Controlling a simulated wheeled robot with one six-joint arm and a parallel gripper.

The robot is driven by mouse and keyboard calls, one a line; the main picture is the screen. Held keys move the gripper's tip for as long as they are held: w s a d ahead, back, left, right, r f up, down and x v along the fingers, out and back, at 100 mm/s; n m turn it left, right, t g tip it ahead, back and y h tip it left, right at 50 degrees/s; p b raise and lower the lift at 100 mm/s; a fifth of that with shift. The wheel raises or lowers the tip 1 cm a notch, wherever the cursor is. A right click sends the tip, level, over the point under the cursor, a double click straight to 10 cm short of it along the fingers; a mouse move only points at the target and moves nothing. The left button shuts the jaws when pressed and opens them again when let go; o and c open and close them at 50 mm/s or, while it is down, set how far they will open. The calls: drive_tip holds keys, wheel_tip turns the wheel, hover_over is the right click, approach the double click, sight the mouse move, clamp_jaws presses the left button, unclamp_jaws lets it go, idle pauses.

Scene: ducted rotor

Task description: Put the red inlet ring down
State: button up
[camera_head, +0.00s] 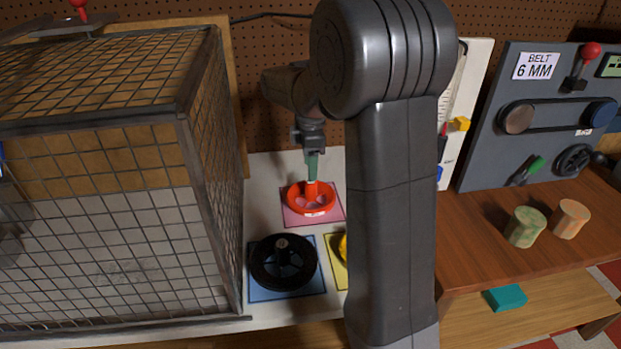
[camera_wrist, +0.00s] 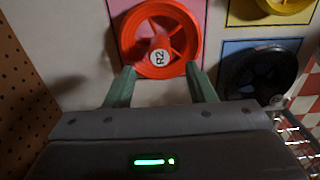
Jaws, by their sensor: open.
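The red inlet ring (camera_head: 309,208) lies on the pink square (camera_head: 334,213) on the white table. It has spokes and a central hub. In the wrist view the red ring (camera_wrist: 143,32) shows an "R2" label on its hub, and the pink square (camera_wrist: 115,8) shows around it. My gripper (camera_head: 312,172) is directly above the ring's hub in the head view. In the wrist view my gripper (camera_wrist: 162,78) has its two green fingers spread apart, with nothing visible between the tips except the ring beyond. The gap between fingertips and hub is hard to judge.
A black wheel (camera_head: 283,262) sits on a blue square in front of the ring. A yellow wheel (camera_wrist: 284,4) on a yellow square is partly hidden by my arm in the head view. A wire cage (camera_head: 218,170) stands to the left. A pegboard (camera_head: 275,100) rises behind.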

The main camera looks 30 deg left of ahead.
drive_tip(key=shift+r, duration=2.35)
